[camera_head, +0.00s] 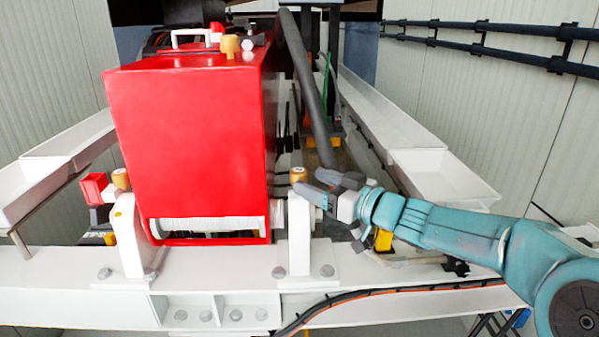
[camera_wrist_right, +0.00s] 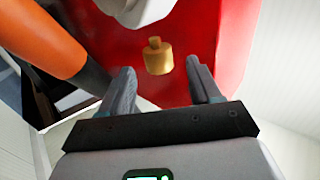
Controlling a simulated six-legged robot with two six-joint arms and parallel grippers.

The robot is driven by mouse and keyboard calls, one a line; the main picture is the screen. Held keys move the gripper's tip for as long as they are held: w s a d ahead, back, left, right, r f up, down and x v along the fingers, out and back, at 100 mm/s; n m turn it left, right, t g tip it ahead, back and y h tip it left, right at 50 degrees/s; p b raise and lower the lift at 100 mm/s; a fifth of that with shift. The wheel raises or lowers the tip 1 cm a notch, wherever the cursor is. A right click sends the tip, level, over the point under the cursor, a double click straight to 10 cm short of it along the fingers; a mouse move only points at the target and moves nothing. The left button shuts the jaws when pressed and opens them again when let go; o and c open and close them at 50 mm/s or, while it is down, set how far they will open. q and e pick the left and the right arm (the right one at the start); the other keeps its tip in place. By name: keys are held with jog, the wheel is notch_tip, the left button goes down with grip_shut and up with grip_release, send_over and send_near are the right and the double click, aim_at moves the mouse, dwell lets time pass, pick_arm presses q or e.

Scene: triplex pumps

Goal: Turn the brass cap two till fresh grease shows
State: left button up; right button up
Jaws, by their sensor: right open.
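Small brass caps show in the head view. One brass cap (camera_head: 298,174) sits on top of the right white bearing stand (camera_head: 299,235). Another brass cap (camera_head: 121,179) sits on the left white stand, and a brass fitting (camera_head: 229,45) stands on top of the red housing. I see no numbers on them. My right gripper (camera_head: 314,184) is open and empty, its fingers pointing left just beside the right cap. In the right wrist view a brass cap (camera_wrist_right: 158,59) shows beyond and between the open fingers (camera_wrist_right: 160,82), apart from them. My left gripper is not in view.
The large red housing (camera_head: 185,140) fills the middle left. A dark pipe (camera_head: 310,90) slants down behind the right stand. A white rail (camera_head: 420,175) runs back on the right, and a black hose (camera_head: 350,296) crosses the white front beam. An orange cylinder (camera_wrist_right: 42,40) shows upper left in the wrist view.

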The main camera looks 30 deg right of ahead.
aim_at(305, 179)
jog(key=x, duration=0.3)
jog(key=shift+w, duration=0.2)
jog(key=shift+w+a, duration=0.15)
jog(key=shift+w, duration=0.4)
jog(key=shift+w+a, duration=0.1)
jog(key=shift+w, duration=0.15)
